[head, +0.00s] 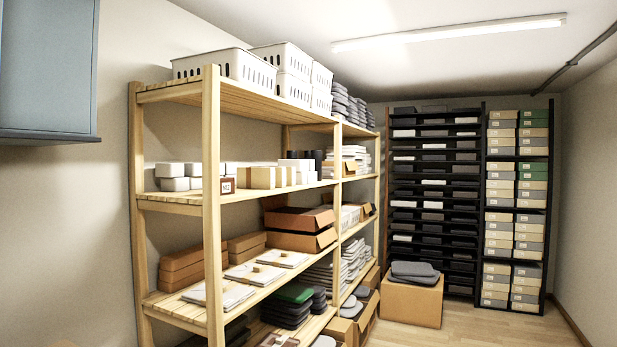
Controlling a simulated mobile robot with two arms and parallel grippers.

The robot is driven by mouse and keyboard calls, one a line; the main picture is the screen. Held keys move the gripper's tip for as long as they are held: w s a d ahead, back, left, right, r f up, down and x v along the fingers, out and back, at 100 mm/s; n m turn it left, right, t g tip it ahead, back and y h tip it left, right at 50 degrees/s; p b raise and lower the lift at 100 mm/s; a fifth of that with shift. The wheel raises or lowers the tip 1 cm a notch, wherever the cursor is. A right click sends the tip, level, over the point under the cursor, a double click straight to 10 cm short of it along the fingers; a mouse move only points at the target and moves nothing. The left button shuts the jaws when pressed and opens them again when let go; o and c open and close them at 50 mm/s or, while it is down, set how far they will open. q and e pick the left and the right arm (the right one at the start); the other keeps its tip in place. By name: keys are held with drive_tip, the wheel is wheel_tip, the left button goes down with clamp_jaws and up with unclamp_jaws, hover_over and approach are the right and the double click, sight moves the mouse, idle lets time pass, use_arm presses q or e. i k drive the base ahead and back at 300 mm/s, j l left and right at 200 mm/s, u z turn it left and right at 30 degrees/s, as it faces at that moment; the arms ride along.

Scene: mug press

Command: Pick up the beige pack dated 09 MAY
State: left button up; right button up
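Several beige packs (262,177) stand in a row on the second-highest board of the wooden shelf, beside white packs. More beige packs (499,184) are stacked with grey and green ones in the dark rack at the back right. The labels are too small to read, so I cannot tell which pack is dated 09 MAY, or whether it is in view. Neither of my grippers shows in the head view.
The wooden shelf (212,200) fills the left side. A cardboard box (412,302) with grey items on top stands on the floor. A blue cabinet (48,70) hangs upper left. Clear wooden floor (480,325) lies at the right.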

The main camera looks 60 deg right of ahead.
sight(248, 177)
drive_tip(key=l+z, duration=0.1)
drive_tip(key=l, duration=0.4)
drive_tip(key=i+l+z, duration=0.1)
drive_tip(key=l, duration=0.45)
drive_tip(key=i+l+z, duration=0.1)
drive_tip(key=l, duration=0.4)
drive_tip(key=i+l+z, duration=0.1)
drive_tip(key=l, duration=0.4)
drive_tip(key=i+l+z, duration=0.15)
drive_tip(key=l, duration=0.35)
drive_tip(key=i+l+z, duration=0.1)
drive_tip(key=l, duration=0.35)
drive_tip(key=i+l+z, duration=0.1)
drive_tip(key=i+l, duration=0.15)
drive_tip(key=l, duration=0.2)
drive_tip(key=i+l+z, duration=0.1)
drive_tip(key=l, duration=0.35)
drive_tip(key=i, duration=0.05)
